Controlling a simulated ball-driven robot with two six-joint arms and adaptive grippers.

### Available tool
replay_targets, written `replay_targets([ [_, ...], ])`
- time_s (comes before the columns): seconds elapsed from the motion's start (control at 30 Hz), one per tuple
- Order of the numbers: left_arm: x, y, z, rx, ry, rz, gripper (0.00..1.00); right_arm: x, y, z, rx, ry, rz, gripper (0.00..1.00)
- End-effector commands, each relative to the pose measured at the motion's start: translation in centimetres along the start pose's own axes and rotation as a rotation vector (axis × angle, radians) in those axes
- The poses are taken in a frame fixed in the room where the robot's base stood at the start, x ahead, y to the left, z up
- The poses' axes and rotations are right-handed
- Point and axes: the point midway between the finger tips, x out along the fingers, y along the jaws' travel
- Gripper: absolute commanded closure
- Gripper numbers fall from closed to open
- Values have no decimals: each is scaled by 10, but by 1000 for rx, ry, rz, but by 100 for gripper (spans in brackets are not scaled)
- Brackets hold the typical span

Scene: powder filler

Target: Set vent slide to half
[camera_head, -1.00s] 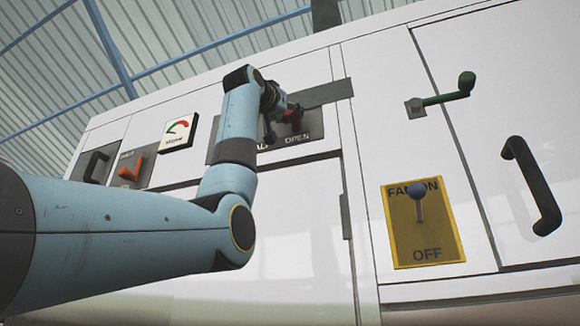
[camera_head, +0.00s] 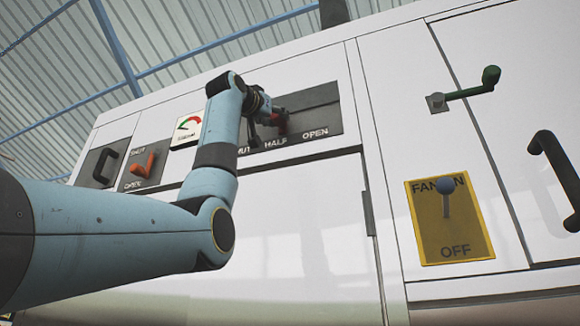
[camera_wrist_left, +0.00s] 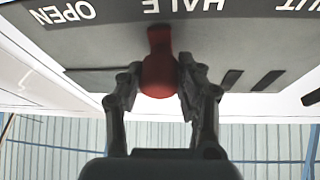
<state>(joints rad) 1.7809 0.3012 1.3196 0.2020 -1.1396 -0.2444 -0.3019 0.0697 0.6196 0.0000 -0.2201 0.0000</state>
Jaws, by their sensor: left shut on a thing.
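The vent slide has a grey plate (camera_head: 325,122) lettered SHUT, HALF and OPEN, with the first word partly covered by my gripper in the head view. Its red knob (camera_head: 282,126) stands just above the word HALF. In the left wrist view the red knob (camera_wrist_left: 158,72) lines up with HALF, which appears upside down. My left gripper (camera_head: 268,125) is shut on the red knob, with one finger on each side of it in the left wrist view (camera_wrist_left: 160,85). My right gripper is not in view.
A round-scale gauge (camera_head: 187,130), an orange lever (camera_head: 143,167) and a dark handle (camera_head: 103,164) lie to the left. To the right are a yellow fan switch plate (camera_head: 450,235), a green crank (camera_head: 470,92) and a dark door handle (camera_head: 556,172).

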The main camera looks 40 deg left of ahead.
Motion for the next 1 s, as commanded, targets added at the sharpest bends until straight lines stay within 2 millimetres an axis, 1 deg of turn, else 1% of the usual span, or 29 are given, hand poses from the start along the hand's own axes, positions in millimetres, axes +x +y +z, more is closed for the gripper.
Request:
replay_targets([
  [0.03,0,-10,3,2,-6,-1,100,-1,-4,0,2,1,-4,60],
  [0.07,-1,-14,4,2,-6,-1,100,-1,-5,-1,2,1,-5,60],
  [0.2,-3,-30,5,2,-5,1,100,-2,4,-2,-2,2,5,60],
  [0.33,-3,-33,6,1,-4,1,100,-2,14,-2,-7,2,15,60],
  [0.53,-3,-33,6,1,-4,2,100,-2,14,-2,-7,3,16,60],
  [0.57,-3,-32,6,1,-4,2,64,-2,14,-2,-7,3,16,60],
  [0.7,-3,-32,6,1,-4,3,46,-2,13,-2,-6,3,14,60],
  [0.73,-3,-32,6,1,-4,3,42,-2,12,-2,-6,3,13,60],
  [1.0,-4,-32,6,1,-4,3,42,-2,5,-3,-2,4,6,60],
])
